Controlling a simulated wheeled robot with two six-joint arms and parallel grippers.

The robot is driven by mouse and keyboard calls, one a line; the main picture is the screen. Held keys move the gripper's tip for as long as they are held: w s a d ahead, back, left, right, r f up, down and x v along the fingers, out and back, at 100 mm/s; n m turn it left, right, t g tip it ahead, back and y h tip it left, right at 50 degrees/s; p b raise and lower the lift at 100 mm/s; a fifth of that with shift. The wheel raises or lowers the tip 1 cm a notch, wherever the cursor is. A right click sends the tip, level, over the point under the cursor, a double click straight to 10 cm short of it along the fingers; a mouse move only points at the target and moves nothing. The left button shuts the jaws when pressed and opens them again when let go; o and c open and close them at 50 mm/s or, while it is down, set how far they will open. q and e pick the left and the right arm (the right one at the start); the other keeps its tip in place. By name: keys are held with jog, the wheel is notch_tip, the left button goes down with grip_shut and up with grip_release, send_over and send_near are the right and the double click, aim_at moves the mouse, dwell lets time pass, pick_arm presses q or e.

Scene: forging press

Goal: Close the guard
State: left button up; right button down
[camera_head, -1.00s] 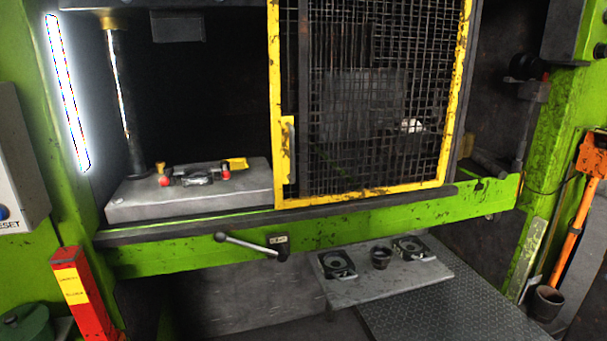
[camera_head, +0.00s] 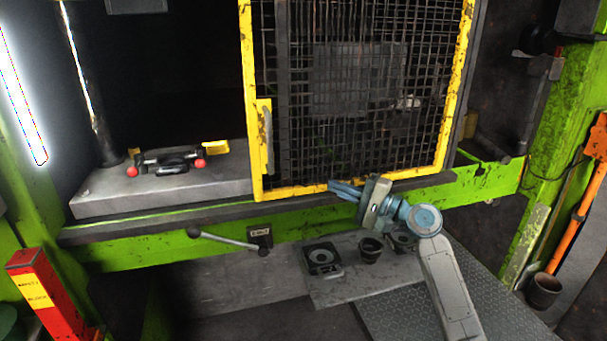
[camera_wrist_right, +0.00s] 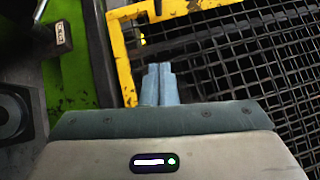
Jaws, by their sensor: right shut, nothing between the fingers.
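The guard (camera_head: 255,150) is a yellow-framed black mesh panel. In the head view it covers the right part of the press opening, and the left part is uncovered. A pale vertical handle (camera_head: 268,138) sits on its left edge. My right gripper (camera_head: 333,187) is in front of the guard's bottom rail, with its fingers together and empty, pointing left. In the right wrist view the blue fingers (camera_wrist_right: 160,68) are in front of the yellow frame's corner and the mesh (camera_wrist_right: 235,70); I cannot tell whether they touch it. My left gripper is not in view.
A lever (camera_head: 225,239) sticks out from the green beam below the opening. A shelf (camera_head: 345,290) with dark fixtures and a cup (camera_head: 370,250) is under my right gripper. A grey block (camera_head: 100,200) carries a red-knobbed tool (camera_head: 168,161) at the left. A red post (camera_head: 45,295) stands front left.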

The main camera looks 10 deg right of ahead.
jog(key=p, duration=0.3)
send_near(286, 173)
notch_tip(286, 173, up, 3)
jog(key=a, duration=0.1)
jog(key=x, duration=0.1)
jog(key=p+x, duration=0.1)
jog(key=x, duration=0.1)
jog(key=p+x, duration=0.1)
jog(key=shift+w+f, duration=0.25)
jog(key=shift+w, duration=0.15)
jog(key=a+p, duration=0.2)
jog(key=a, duration=0.1)
jog(key=shift+s+r, duration=0.1)
jog(key=shift+r, duration=0.1)
jog(key=shift+s+a+p, duration=0.1)
jog(key=shift+a+p, duration=0.2)
jog(key=shift+a, duration=0.15)
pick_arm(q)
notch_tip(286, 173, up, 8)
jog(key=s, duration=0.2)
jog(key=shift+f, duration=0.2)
pick_arm(e)
jog(key=shift+f, duration=0.1)
